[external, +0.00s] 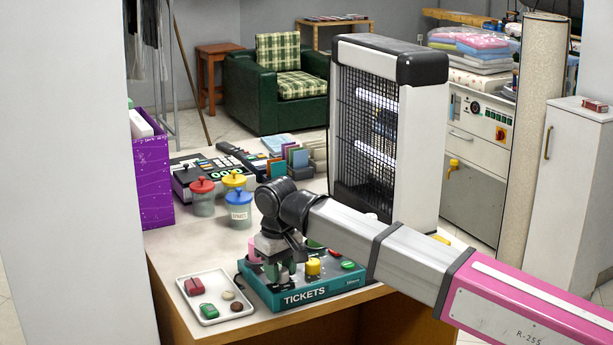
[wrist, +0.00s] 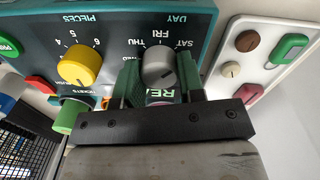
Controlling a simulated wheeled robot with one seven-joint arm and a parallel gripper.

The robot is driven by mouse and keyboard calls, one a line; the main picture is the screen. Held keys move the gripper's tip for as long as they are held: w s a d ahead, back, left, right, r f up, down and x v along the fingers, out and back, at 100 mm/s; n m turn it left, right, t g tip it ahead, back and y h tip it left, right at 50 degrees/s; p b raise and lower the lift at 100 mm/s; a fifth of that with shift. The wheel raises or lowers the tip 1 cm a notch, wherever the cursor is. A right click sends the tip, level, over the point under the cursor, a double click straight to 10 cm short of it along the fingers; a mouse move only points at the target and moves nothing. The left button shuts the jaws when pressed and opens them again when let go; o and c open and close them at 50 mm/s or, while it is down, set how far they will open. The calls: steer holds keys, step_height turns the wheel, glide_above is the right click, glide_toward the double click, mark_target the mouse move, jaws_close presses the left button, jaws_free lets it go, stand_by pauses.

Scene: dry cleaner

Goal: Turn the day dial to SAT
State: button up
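The teal ticket box (external: 318,289) stands on the counter, its front marked TICKETS. In the wrist view its panel (wrist: 105,22) has a grey day dial (wrist: 158,66) below the printed words THU, FRI and SAT. FRI is straight above the dial and SAT to its right; I cannot clearly read the dial's pointer. My gripper (wrist: 158,80) has its two green fingers close against both sides of the dial. In the external view my gripper (external: 282,268) reaches down onto the box's left part and hides the dial.
A white tray (external: 212,316) with small items lies beside the box. Lidded jars (external: 239,212) and a tall lamp unit (external: 419,140) stand behind.

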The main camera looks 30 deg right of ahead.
steer(key=shift+c, duration=0.7)
steer(key=shift+n, duration=0.7)
steer(key=o, duration=0.9)
steer(key=shift+o, duration=0.2)
step_height(320, 180, up, 11)
steer(key=shift+a, duration=0.15)
steer(key=shift+f, duration=0.1)
